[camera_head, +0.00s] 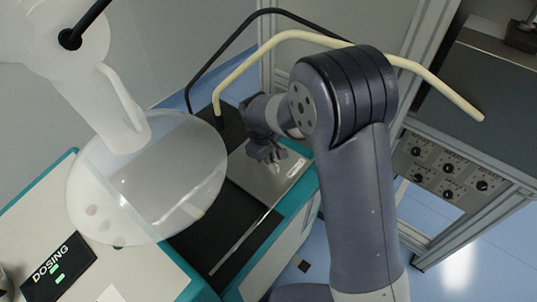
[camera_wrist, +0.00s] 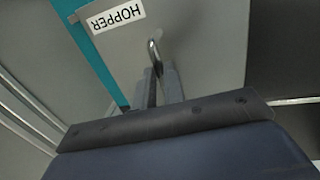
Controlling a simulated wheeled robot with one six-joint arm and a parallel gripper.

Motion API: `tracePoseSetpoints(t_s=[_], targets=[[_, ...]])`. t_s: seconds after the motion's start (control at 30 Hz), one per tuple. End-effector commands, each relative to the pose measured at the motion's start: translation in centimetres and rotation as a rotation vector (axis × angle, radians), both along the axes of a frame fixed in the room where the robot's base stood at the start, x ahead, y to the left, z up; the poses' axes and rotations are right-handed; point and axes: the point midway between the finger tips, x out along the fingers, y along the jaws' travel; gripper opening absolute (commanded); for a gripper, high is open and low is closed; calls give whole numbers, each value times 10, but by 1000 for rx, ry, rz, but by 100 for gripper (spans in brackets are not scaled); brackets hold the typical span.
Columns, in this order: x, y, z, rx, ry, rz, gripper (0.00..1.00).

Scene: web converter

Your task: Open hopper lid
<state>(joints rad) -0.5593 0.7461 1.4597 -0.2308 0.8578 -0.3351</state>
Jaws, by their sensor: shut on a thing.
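The hopper lid is a grey panel (camera_wrist: 190,40) in the wrist view, with a white HOPPER label (camera_wrist: 115,17) and a curved metal handle (camera_wrist: 153,52). My gripper (camera_wrist: 160,75) is shut on the handle, its two fingers reaching up to it. In the head view my gripper (camera_head: 266,152) is over a shiny grey panel (camera_head: 278,186) on the teal-edged machine. The handle is hidden there by my gripper. I cannot tell whether the lid is raised from its frame.
A large translucent round cover and white machine arm (camera_head: 124,125) stand to the left, above a DOSING panel (camera_head: 58,273). Bent cream (camera_head: 440,88) and black (camera_head: 205,75) tubes pass behind my arm. A knob panel (camera_head: 447,172) and metal frame are at right.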

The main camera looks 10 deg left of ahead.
Motion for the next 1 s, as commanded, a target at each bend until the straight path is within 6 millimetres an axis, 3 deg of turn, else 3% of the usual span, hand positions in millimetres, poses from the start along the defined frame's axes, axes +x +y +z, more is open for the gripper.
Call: tracePoseSetpoints(t_s=[0.33, 0.6, 0.87, 0.9, 1.0], targets=[[-2, 2, 0, 1, 0, 1, 0], [-34, 21, 0, 1, -1, 4, 0], [-37, 22, 0, 0, -1, 0, 0], [-37, 22, 0, 0, -1, 0, 11], [-37, 22, 0, 0, -1, 0, 20]])
